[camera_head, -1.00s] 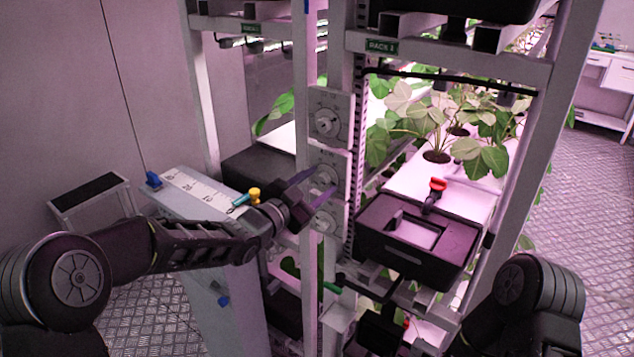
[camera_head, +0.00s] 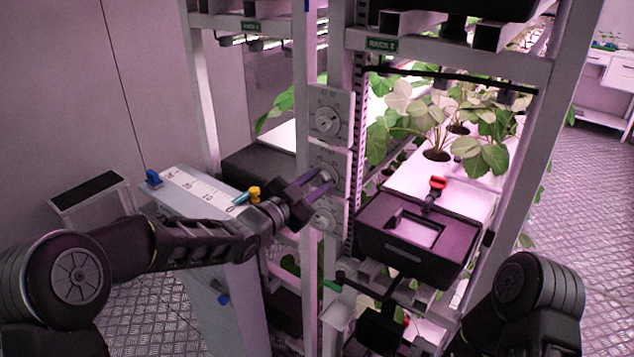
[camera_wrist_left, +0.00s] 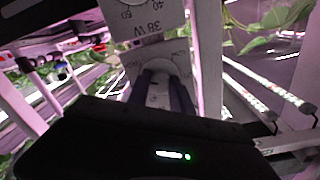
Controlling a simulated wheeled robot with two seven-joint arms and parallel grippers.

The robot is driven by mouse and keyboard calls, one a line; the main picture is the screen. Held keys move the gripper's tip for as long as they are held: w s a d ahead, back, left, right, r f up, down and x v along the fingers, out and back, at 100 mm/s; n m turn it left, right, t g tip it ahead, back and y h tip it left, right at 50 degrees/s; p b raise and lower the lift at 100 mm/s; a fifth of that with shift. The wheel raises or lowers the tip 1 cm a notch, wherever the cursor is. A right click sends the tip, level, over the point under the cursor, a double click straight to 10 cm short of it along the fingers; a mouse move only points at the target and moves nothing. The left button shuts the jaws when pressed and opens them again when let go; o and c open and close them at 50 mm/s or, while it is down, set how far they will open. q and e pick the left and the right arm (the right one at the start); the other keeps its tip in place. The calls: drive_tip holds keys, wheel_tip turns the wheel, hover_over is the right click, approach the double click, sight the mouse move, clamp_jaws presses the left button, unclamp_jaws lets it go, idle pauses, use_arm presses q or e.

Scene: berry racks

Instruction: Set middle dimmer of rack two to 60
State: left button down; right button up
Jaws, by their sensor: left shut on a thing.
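Three dimmer dials sit one above another on the post of rack two, whose green label (camera_head: 381,44) reads RACK 2. The top dimmer (camera_head: 327,121) is clear of me. My left gripper (camera_head: 318,180) is at the middle dimmer (camera_head: 330,168), its fingers closed on the knob and covering much of the dial. In the left wrist view the two fingers (camera_wrist_left: 163,92) sit either side of the pale knob (camera_wrist_left: 158,95); the scale there is mostly hidden, so I cannot read its setting. The bottom dimmer (camera_head: 325,215) is just below. My right gripper is not clearly visible.
A black box (camera_head: 412,240) with a red-topped valve (camera_head: 437,183) stands right of the dials, with leafy plants (camera_head: 440,120) behind it. Open floor is at right.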

use_arm(q)
drive_tip(key=shift+n+b, duration=1.15)
drive_tip(key=shift+n, duration=0.25)
drive_tip(key=n+b, duration=0.1)
drive_tip(key=n, duration=0.2)
drive_tip(key=shift+n, duration=0.3)
drive_tip(key=n+b, duration=0.1)
drive_tip(key=n, duration=0.3)
drive_tip(key=shift+n, duration=0.3)
drive_tip(key=n, duration=0.5)
drive_tip(key=shift+s+d+r+t+b, duration=0.1)
drive_tip(key=shift+t+b, duration=0.2)
drive_tip(key=shift+b, duration=0.1)
